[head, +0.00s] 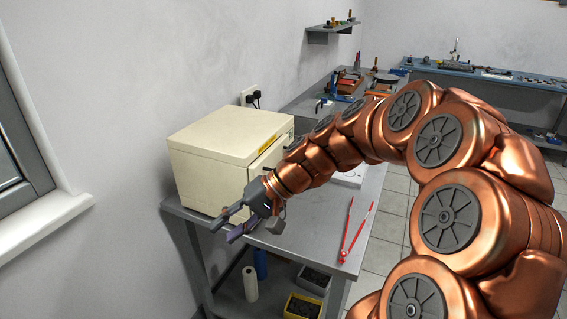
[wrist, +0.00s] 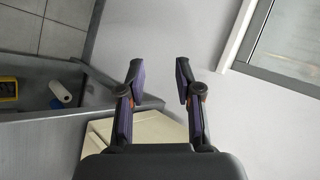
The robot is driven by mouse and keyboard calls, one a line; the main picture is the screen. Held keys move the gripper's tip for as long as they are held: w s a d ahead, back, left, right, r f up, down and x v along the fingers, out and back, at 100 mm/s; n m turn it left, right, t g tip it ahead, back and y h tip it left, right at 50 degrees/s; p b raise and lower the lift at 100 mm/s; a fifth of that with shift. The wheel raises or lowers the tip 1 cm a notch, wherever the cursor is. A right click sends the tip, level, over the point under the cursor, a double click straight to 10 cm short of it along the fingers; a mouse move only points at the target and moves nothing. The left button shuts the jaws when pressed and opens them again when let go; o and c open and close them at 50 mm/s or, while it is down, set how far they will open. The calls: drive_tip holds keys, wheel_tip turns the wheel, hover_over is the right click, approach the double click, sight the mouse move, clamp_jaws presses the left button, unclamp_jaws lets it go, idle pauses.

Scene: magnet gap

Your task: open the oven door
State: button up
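The oven is a cream box (head: 215,145) on the left end of a grey workbench, against the wall. Its front face is mostly hidden behind my arm and gripper, and I cannot make out a handle. The door looks slightly ajar or offset at its upper right edge, but I cannot tell which.
Red tongs (head: 352,235) lie on the workbench (head: 300,240) at right. A white roll (head: 250,284) and a yellow bin (head: 302,306) stand on the shelf below. A window (head: 20,150) is at left. A socket with a plug (head: 252,97) is behind the oven.

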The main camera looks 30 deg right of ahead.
drive_tip(key=w+d+r+m+t, duration=0.1)
drive_tip(key=w+d+m+t, duration=0.15)
drive_tip(key=d, duration=0.65)
drive_tip(key=w+d+r+m+t+h, duration=0.1)
drive_tip(key=w+d+m+t, duration=0.2)
drive_tip(key=d, duration=0.6)
drive_tip(key=w+d+r+m+t, duration=0.15)
drive_tip(key=d+t, duration=0.25)
drive_tip(key=d, duration=0.5)
drive_tip(key=shift+d+f+p+x, duration=0.1)
drive_tip(key=shift+p+x, duration=0.05)
drive_tip(key=shift+x, duration=1.25)
drive_tip(key=shift+d+f+p+x, duration=0.1)
drive_tip(key=shift+d+f+x, duration=0.05)
drive_tip(key=shift+x, duration=1.2)
drive_tip(key=shift+d+f+p+x, duration=0.1)
drive_tip(key=shift+p+x, duration=0.05)
drive_tip(key=shift+x, duration=1.25)
drive_tip(key=shift+w, duration=0.15)
drive_tip(key=shift+c, duration=0.4)
clamp_jaws()
